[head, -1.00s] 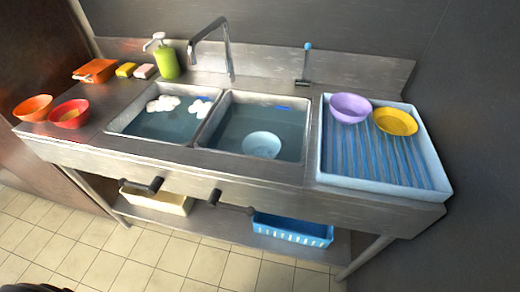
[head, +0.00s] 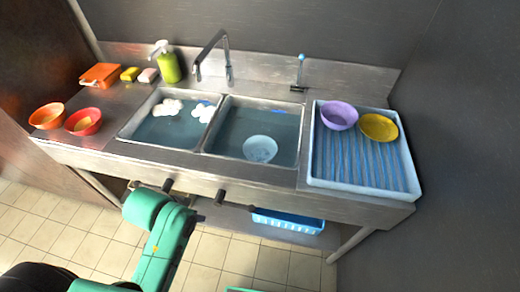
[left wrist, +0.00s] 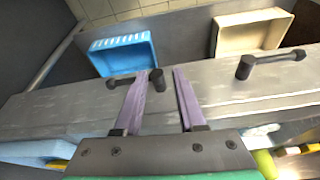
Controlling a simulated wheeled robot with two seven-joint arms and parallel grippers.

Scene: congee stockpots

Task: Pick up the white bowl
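The white bowl (head: 260,148) sits in the water of the right sink basin (head: 232,100) in the head view. My green left arm comes in at the lower left of the head view, in front of the sink, and its gripper cannot be made out there. In the left wrist view my left gripper (left wrist: 167,74) shows two purple fingers apart with nothing between them. It is outside the sink by the front edge, away from the bowl. The bowl is not visible in the left wrist view. My right gripper is not in view.
The left basin (head: 150,137) holds foam. A drying tray (head: 360,185) at right bears a purple bowl (head: 339,115) and a yellow bowl (head: 378,127). Orange (head: 47,116) and red (head: 83,121) bowls stand left. The faucet (head: 228,60) rises behind. Dark knobs (head: 221,197) project in front.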

